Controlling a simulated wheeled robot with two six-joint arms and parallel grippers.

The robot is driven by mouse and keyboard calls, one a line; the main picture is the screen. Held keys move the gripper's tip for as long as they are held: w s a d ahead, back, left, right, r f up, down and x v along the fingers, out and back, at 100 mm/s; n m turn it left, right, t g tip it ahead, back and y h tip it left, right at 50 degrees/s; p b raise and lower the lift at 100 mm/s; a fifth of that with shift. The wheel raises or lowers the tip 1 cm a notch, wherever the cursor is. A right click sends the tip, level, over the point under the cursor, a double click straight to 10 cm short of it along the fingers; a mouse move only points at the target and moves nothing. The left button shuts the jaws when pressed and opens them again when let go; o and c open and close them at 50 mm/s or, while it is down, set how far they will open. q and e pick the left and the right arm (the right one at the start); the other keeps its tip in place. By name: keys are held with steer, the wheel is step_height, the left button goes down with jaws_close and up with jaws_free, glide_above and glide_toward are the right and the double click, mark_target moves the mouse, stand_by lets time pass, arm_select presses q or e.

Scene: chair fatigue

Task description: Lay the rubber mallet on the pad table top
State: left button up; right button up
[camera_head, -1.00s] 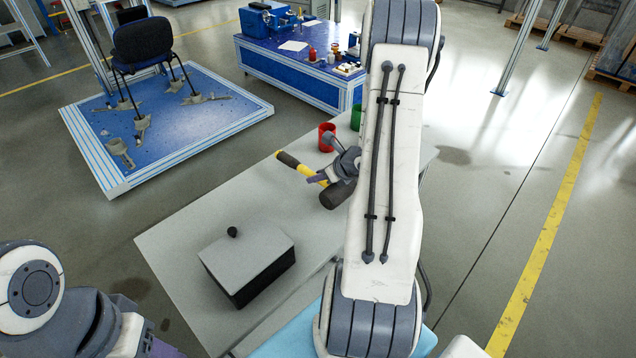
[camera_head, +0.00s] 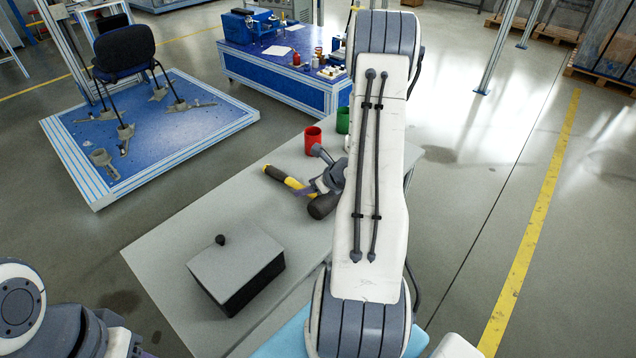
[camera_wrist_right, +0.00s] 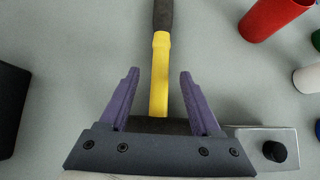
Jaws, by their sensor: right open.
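The rubber mallet (camera_head: 298,187) lies on the grey table top (camera_head: 190,225). Its black head (camera_head: 322,206) is toward the right arm and its yellow handle with a dark grip points to the upper left. My right gripper (camera_wrist_right: 160,95) is open, with its purple fingers on either side of the yellow handle (camera_wrist_right: 160,75) and apart from it. The mallet head lies partly hidden behind the gripper body in the wrist view. In the head view, the right gripper (camera_head: 320,185) is partly hidden by its arm. The left arm shows at the lower left, but its gripper is out of view.
A dark box with a grey lid and black knob (camera_head: 238,268) stands on the table's near part. A red cup (camera_head: 312,140) and a green cup (camera_head: 343,120) stand at the far end. A light blue surface (camera_head: 285,338) is at the bottom.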

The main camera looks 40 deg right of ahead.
mark_target(330, 199)
steer(key=v, duration=1)
steer(key=shift+s+r+p, duration=0.25)
steer(key=shift+r+p, duration=0.05)
steer(key=w+a+r+n+g+y, duration=0.1)
steer(key=a+r+n+g+y, duration=0.2)
steer(key=a+n, duration=0.9)
steer(key=w+a+r+n+g+y, duration=0.1)
steer(key=a+r+n+g+y, duration=0.45)
steer(key=a, duration=1.15)
steer(key=s+a+r+n+h, duration=0.1)
steer(key=s+a+n+h, duration=0.3)
steer(key=s+n, duration=0.4)
steer(key=s+a+r+n+h, duration=0.1)
steer(key=s+a+n+h, duration=0.3)
steer(key=s+n, duration=0.5)
steer(key=a+n, duration=0.2)
steer(key=n, duration=0.6)
steer(key=shift+a, duration=0.25)
steer(key=shift+r+g, duration=0.1)
steer(key=shift+g, duration=0.15)
